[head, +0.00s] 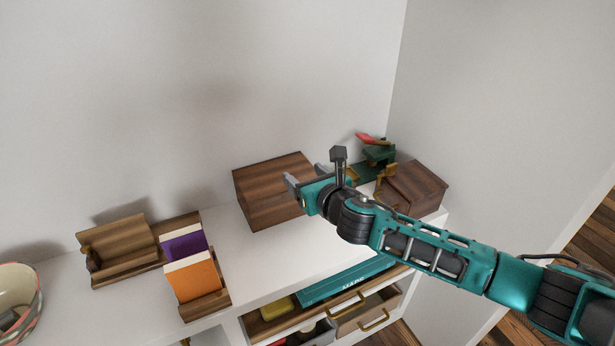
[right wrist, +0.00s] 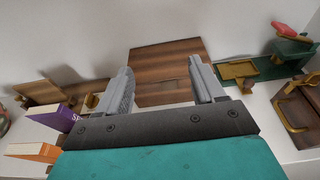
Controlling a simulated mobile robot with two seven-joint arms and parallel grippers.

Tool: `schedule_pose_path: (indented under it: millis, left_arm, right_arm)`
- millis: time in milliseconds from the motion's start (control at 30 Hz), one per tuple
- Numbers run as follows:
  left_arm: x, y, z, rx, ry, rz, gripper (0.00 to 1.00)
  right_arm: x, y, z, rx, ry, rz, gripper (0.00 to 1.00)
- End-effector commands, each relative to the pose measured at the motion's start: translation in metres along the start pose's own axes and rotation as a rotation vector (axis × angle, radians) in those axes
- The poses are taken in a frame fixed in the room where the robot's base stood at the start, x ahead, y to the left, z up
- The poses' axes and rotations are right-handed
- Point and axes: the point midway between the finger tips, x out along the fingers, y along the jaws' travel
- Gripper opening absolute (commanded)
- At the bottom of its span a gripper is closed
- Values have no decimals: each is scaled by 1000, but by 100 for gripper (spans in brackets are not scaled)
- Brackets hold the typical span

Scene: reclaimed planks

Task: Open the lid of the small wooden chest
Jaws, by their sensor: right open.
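The small wooden chest (head: 262,190) is a dark brown plank box on the white shelf top, against the wall. Its lid looks closed. In the right wrist view the chest (right wrist: 168,60) lies straight ahead, beyond and between the two fingers. My right gripper (head: 306,178) is at the chest's right side in the head view, its fingers apart and nothing between them. In the right wrist view the gripper (right wrist: 161,80) covers part of the chest's near face. I cannot tell whether a finger touches it. My left gripper is not in view.
A brown wooden box with a brass handle (head: 418,186) and a green stand with a red part (head: 378,155) stand to the right. A wooden book holder (head: 125,245) with books (head: 192,277) stands left. Below are open drawers (head: 368,310). Shelf top before the chest is clear.

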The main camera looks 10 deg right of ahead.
Motion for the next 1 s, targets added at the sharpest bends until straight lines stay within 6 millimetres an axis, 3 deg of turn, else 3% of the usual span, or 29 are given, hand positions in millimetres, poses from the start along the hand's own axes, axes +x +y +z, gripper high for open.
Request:
schedule_pose_path:
  millis: [567,667,767,1000]
  left_arm:
    - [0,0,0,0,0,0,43]
    - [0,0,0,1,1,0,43]
    - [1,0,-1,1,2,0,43]
    - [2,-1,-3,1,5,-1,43]
  right_arm:
    - [-6,0,0,4,1,1,68]
    - [-9,6,-8,68,13,10,68]
    - [-18,20,-28,264,45,31,68]
    - [-65,54,-92,1104,164,20,68]
